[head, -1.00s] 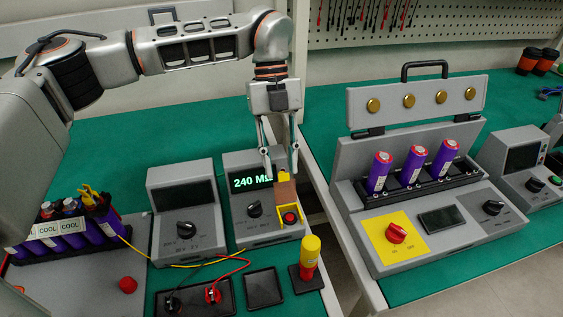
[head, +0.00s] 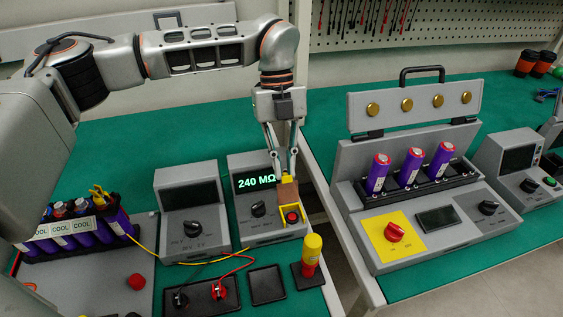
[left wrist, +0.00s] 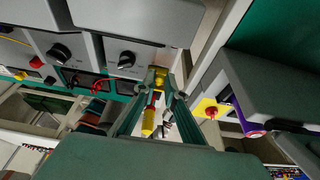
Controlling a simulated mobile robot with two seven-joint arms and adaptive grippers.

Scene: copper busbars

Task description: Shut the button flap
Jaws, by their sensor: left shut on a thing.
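The button flap (head: 288,193) is a brown panel with a yellow frame on the front of a grey meter (head: 240,206) reading 240 MΩ. It stands raised, and the red button (head: 292,217) below it shows uncovered inside the yellow frame. My left gripper (head: 288,174) reaches down from above and is shut on a yellow part at the flap's upper end. In the left wrist view, the fingertips of my left gripper (left wrist: 158,88) meet at this yellow part, beside the meter's dark knob (left wrist: 127,59). My right gripper is not in view.
A yellow-topped red post (head: 311,250) stands in front of the meter. A second grey meter (head: 188,200) is at its left. Red and yellow leads cross the bench in front. A gap separates this bench from the right one, which holds a grey case (head: 410,150) with its lid open.

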